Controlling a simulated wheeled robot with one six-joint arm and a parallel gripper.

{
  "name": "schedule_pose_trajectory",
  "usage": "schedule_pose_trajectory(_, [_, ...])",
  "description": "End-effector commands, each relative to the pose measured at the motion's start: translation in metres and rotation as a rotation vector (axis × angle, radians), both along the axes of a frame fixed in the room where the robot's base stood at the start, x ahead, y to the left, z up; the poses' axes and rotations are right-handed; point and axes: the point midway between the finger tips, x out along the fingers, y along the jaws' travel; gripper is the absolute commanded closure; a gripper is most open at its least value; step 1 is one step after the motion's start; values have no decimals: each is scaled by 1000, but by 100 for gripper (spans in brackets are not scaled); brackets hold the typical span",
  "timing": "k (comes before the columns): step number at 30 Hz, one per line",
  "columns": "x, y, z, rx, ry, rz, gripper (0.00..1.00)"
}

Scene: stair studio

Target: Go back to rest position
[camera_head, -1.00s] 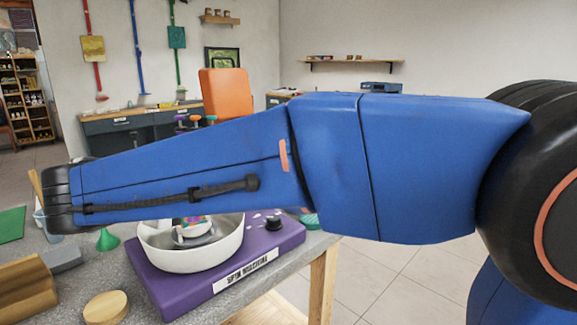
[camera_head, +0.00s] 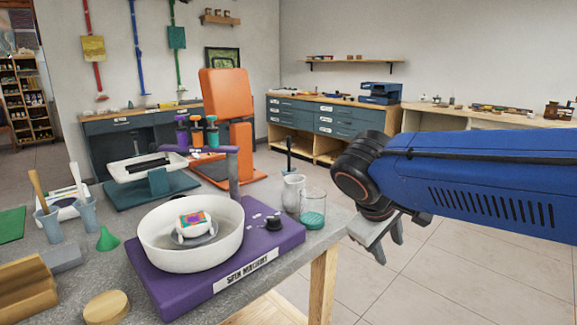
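My gripper (camera_head: 388,250) hangs at the end of my blue arm, to the right of the table and over the tiled floor. Its two grey fingers point down and stand apart, with nothing visible between them. The purple spin machine (camera_head: 285,236) stands on the grey table. A small white piece with a colourful top (camera_head: 194,222) sits inside its white bowl (camera_head: 150,245). My gripper is clear of the machine and the table.
A glass with green contents (camera_head: 313,210) and a whitish jug (camera_head: 293,192) stand near the table's right edge, close to my gripper. An orange stand (camera_head: 226,95) is behind. Cups with tools (camera_head: 47,225) are at left. The floor at right is open.

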Motion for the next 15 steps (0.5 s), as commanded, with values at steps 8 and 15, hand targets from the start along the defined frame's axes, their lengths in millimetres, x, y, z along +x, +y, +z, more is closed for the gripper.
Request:
schedule_pose_trajectory(8, [-58,-51,-38,217,1,-161,63])
schedule_pose_trajectory(15, [-103,-71,-70,401,-46,-300,63])
